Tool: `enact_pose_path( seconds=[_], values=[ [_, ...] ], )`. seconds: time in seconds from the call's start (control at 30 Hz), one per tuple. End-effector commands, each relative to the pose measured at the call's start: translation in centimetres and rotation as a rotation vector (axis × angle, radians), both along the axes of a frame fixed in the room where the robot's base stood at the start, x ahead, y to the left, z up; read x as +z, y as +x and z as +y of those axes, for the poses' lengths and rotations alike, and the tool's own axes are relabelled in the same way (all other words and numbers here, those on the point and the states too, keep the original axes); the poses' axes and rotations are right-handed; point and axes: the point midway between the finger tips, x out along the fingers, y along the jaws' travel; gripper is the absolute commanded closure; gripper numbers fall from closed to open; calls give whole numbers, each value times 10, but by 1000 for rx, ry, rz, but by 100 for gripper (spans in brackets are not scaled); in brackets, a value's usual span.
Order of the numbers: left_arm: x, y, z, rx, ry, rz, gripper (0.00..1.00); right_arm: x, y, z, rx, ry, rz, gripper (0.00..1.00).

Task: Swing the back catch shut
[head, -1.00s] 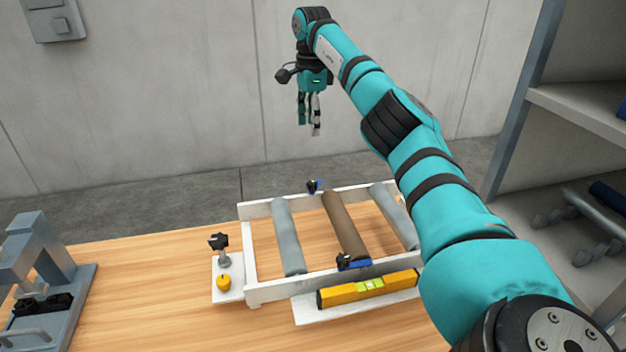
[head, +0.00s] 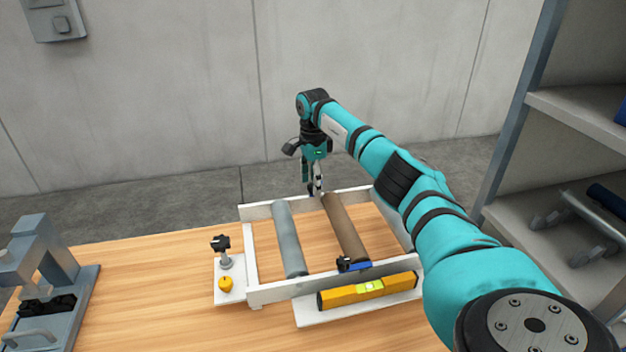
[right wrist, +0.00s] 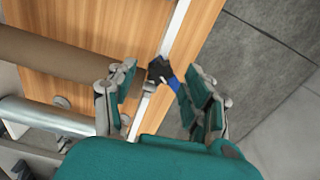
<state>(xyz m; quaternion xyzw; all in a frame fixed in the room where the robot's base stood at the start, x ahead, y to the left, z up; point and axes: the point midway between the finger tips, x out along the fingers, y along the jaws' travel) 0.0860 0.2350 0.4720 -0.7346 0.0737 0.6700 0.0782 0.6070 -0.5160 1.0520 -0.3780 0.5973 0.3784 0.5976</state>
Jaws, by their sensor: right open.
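The back catch shows in the right wrist view as a black knob with a short blue arm (right wrist: 174,84), on the white back rail beside the brown roller's end. Its blue arm points outward from the rail, over the floor side. My right gripper (head: 314,192) is open, pointing down at the back rail. In the right wrist view its fingers (right wrist: 163,75) stand apart on either side of the catch; I cannot tell whether they touch it. In the head view the gripper hides the catch. My left gripper is not in view.
A front catch (head: 355,265) lies along the front rail. A yellow level (head: 368,290), a plate with a black knob (head: 221,244) and yellow button, and a grey fixture (head: 45,255) stand nearby.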

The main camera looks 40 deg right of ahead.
Motion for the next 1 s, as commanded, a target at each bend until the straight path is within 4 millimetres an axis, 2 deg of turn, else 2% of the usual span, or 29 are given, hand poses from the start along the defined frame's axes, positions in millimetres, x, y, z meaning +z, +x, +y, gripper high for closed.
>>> enact_pose_path(
  seconds=[0.37, 0.77, 1.0],
  values=[
    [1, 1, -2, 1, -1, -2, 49, -7, 0, 0, 0, -1, 0, 49],
    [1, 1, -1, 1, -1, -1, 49, -7, 0, 0, 0, -1, 0, 100],
    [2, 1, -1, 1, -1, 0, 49, -7, 0, 0, -15, 0, 0, 100]
  ],
)
